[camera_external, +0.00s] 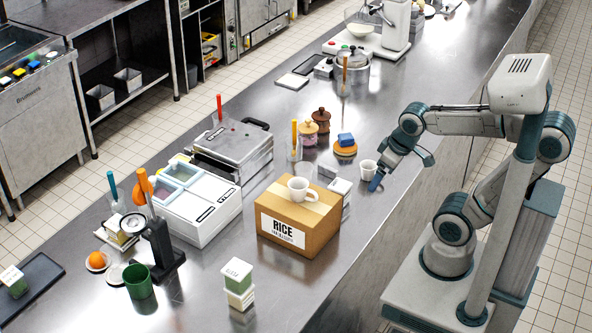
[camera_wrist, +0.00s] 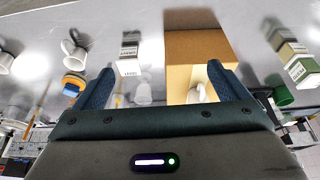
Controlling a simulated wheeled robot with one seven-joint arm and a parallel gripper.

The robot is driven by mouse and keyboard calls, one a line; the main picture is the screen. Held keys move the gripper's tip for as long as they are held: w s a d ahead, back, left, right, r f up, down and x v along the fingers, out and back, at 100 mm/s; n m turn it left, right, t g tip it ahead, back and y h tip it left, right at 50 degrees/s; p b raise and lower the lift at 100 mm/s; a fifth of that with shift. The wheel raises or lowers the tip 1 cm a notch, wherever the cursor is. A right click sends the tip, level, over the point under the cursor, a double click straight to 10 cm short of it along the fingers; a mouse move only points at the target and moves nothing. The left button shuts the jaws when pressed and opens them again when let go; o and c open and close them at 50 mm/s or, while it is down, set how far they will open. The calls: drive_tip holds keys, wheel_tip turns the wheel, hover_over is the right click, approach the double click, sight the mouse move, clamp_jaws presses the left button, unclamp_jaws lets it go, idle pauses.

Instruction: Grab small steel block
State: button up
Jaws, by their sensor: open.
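Light grey labelled blocks (camera_external: 340,186) stand beside the cardboard box at its far right corner; in the wrist view they show as a small stack (camera_wrist: 129,52) left of the box. The lettering is too small to read, and I cannot tell which one is the small steel block. My gripper (camera_external: 381,178) is over the counter's right edge, close to a white mug (camera_external: 367,170) and to the right of the blocks. In the wrist view my gripper (camera_wrist: 160,82) has its fingers spread wide, with nothing held between them.
The cardboard box (camera_external: 296,232) carries a white cup (camera_external: 302,190) on top. A blue sponge (camera_external: 346,140) sits on an orange round piece behind the mug. Green-and-white containers (camera_external: 238,282) stand at the front.

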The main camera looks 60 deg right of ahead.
drive_tip(key=n+g+b, duration=0.4)
drive_tip(key=n+b, duration=0.3)
drive_tip(key=n, duration=1)
hover_over(328, 167)
wheel_tip(328, 167, down, 10)
drive_tip(key=f, duration=0.7)
drive_tip(key=shift+w+a+f, duration=0.15)
drive_tip(key=shift+w+a, duration=0.05)
drive_tip(key=shift+a, duration=0.1)
drive_tip(key=shift+s+d+f+p, duration=0.15)
drive_tip(key=shift+f+p, duration=0.2)
drive_tip(key=shift+f, duration=1)
drive_tip(key=shift+s+d+f+p, duration=0.1)
drive_tip(key=shift+f+p, duration=0.25)
drive_tip(key=shift+f, duration=1)
drive_tip(key=c, duration=1.3)
